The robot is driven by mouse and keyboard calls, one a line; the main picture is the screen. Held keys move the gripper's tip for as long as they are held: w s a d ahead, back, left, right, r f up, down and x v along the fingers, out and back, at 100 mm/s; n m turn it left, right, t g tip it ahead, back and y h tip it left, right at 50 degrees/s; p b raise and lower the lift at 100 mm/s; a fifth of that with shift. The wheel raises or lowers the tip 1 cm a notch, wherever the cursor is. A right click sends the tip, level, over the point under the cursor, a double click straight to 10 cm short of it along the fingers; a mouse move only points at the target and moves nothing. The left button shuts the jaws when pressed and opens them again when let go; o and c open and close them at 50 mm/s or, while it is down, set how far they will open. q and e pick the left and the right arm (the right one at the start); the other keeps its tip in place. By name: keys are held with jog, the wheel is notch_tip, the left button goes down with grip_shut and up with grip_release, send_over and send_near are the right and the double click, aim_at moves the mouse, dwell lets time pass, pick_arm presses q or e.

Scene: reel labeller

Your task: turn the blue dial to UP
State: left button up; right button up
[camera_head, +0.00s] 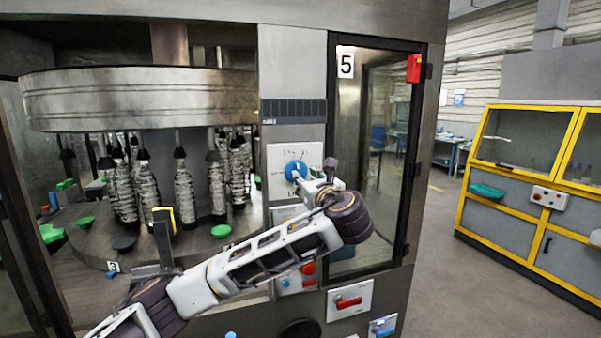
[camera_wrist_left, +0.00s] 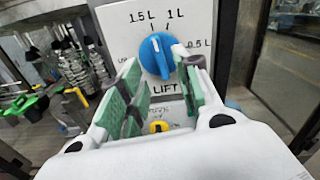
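The blue dial (camera_head: 296,170) is on a white plate on the machine's front; it also shows in the left wrist view (camera_wrist_left: 154,56). Its white mark points roughly upward, towards the ticks by 1.5 L and 1 L. The plate also reads 0.5 L at right and LIFT below; a small label at left is hard to read. My left gripper (camera_wrist_left: 160,82) is open, its green-padded fingers on either side of the dial's lower part in the picture. The right finger overlaps the dial's right edge; I cannot tell whether it touches. My right gripper is not in view.
A red handle (camera_head: 349,302) is lower on the machine. A glass door (camera_head: 372,150) marked 5 stands right of the panel. A carousel (camera_head: 140,95) with wrapped bottles is at left.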

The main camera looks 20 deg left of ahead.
aim_at(299, 166)
pick_arm(q)
jog(key=shift+p+x, duration=0.7)
jog(key=shift+x, duration=2.2)
jog(key=shift+c, duration=0.5)
grip_shut()
